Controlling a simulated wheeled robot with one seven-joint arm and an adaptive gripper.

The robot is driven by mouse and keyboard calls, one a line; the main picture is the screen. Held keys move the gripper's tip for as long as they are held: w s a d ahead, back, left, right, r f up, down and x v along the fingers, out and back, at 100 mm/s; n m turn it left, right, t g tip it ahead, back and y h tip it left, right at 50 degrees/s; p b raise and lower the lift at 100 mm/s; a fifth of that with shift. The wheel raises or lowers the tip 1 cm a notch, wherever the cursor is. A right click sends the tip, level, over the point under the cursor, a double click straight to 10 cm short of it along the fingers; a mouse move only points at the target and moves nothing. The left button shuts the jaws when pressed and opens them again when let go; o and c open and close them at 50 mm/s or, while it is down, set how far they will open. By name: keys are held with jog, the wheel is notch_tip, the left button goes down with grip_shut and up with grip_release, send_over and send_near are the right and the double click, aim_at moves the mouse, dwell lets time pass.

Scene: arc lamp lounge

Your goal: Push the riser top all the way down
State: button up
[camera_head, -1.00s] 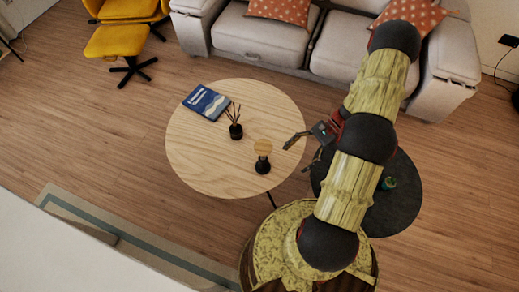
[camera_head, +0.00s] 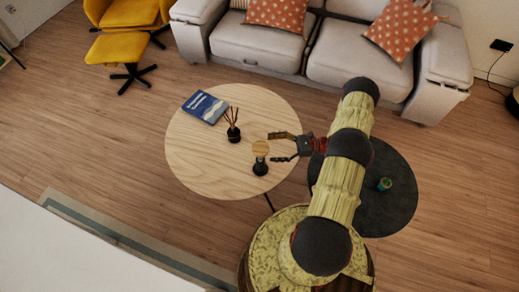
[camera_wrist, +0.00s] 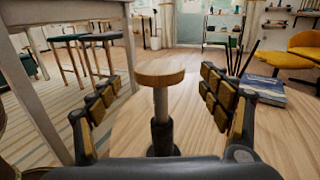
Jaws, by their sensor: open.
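The riser has a round wooden top (camera_wrist: 160,73) on a thin grey rod above a dark post (camera_wrist: 163,137). It stands upright on the round wooden table, and the rod shows between top and post. In the head view the riser top (camera_head: 260,148) is near the table's right edge. My gripper (camera_head: 271,147) is open, just to the right of the riser. In the wrist view my gripper (camera_wrist: 157,98) has its fingers spread to either side of the riser, with gaps.
On the round wooden table (camera_head: 205,170) are a blue book (camera_head: 205,107) and a dark reed diffuser (camera_head: 233,133). A round black table (camera_head: 400,205) with a small green object (camera_head: 384,184) stands right. A grey sofa (camera_head: 260,47) is behind.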

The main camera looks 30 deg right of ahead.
aim_at(260, 148)
jog(key=x, duration=0.6)
jog(key=shift+b, duration=0.35)
jog(key=shift+c, duration=1.3)
jog(key=c, duration=1.5)
jog(key=shift+o, duration=0.2)
notch_tip(260, 148, down, 9)
jog(key=b, duration=0.5)
jog(key=shift+s+r+b, duration=0.1)
jog(key=shift+r+b, duration=0.15)
jog(key=shift+b, duration=0.15)
jog(key=o, duration=1.4)
jog(key=shift+d, duration=0.1)
jog(key=o, duration=0.3)
